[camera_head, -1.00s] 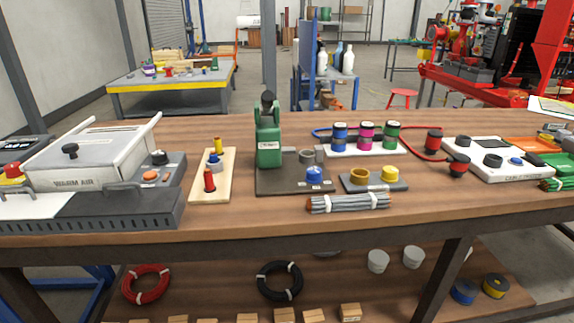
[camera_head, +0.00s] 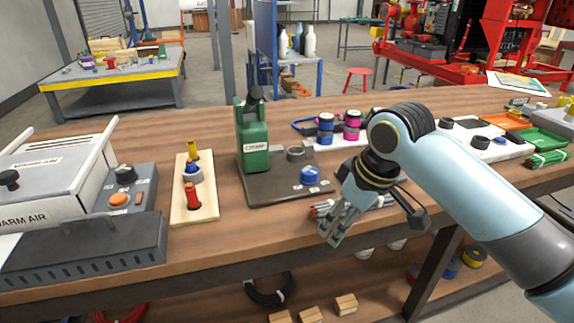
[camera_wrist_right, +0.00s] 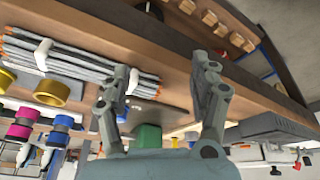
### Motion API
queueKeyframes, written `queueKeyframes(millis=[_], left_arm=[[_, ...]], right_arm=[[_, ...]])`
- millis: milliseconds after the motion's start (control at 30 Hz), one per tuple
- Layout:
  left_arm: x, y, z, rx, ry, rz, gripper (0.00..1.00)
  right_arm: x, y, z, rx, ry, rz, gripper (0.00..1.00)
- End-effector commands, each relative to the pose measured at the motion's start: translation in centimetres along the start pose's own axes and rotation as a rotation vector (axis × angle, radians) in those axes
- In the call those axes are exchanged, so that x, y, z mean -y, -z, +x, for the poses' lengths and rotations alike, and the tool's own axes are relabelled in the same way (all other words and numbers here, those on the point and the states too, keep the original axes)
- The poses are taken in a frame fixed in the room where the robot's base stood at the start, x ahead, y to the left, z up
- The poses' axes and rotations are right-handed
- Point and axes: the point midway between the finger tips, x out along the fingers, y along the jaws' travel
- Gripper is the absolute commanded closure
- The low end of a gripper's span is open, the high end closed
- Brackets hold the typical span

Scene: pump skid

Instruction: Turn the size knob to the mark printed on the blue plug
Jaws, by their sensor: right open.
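A blue knob (camera_head: 310,176) sits on the dark base plate (camera_head: 262,188) of a green crimp press (camera_head: 253,140); small marks around it are too small to read. A blue plug (camera_head: 192,172) stands on a pale wooden board, between a yellow plug (camera_head: 193,150) and a red plug (camera_head: 193,196); I cannot read any mark on it. My right gripper (camera_head: 333,238) is open and empty, right of and nearer than the blue knob, over the table's front edge. In the right wrist view, its fingers (camera_wrist_right: 162,68) are spread. My left gripper is out of view.
A grey rod bundle (camera_head: 325,207) lies partly behind my right gripper; it also shows in the right wrist view (camera_wrist_right: 70,62). The warm-air box (camera_head: 45,175) fills the left. Bare wood lies in front of the base plate.

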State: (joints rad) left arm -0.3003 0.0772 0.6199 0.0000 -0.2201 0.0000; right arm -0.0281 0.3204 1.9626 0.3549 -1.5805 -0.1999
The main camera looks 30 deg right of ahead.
Motion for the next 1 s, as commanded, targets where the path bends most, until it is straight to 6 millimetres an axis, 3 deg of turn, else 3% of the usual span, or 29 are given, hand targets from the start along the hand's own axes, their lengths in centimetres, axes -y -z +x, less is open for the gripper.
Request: queueKeyframes(millis=[333,600,700,833,1000], left_arm=[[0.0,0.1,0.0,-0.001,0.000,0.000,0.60],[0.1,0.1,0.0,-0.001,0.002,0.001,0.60],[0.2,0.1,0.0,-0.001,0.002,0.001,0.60],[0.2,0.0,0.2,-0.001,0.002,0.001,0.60],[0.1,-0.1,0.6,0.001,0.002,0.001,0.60]], right_arm=[[-4.4,5.3,-1.3,-0.026,0.026,-0.040,0.38],[-9.5,10.9,-4.3,-0.068,0.061,-0.067,0.38],[-10.6,12.1,-5.2,-0.080,0.071,-0.072,0.38],[-10.8,12.5,-4.6,-0.084,0.079,-0.073,0.38],[-10.5,12.7,-1.6,-0.082,0.081,-0.072,0.38]])
